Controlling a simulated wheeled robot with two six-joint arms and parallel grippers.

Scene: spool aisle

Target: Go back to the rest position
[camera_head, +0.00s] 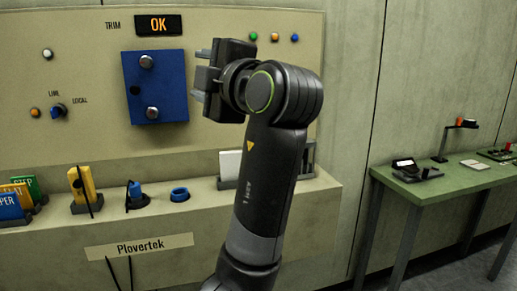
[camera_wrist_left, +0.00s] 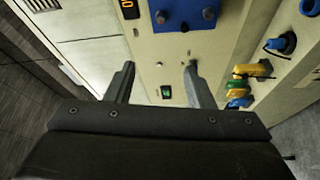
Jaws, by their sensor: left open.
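My left arm rises from the bottom middle of the head view. Its gripper (camera_head: 201,75) points left, in front of the tan control panel (camera_head: 100,135). Its two fingers are apart, one above the other, just right of the blue plate (camera_head: 170,95). In the left wrist view the fingers of the left gripper (camera_wrist_left: 159,67) stand spread with nothing between them. The blue plate (camera_wrist_left: 184,14) shows beyond them at the top. My right gripper is not in view.
A ledge below the panel carries coloured cards (camera_head: 12,207), a yellow device (camera_head: 84,186), a blue knob (camera_head: 136,192) and a blue ring (camera_head: 180,194). A display (camera_head: 159,25) reads OK. A green table (camera_head: 440,186) with small devices stands at the right.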

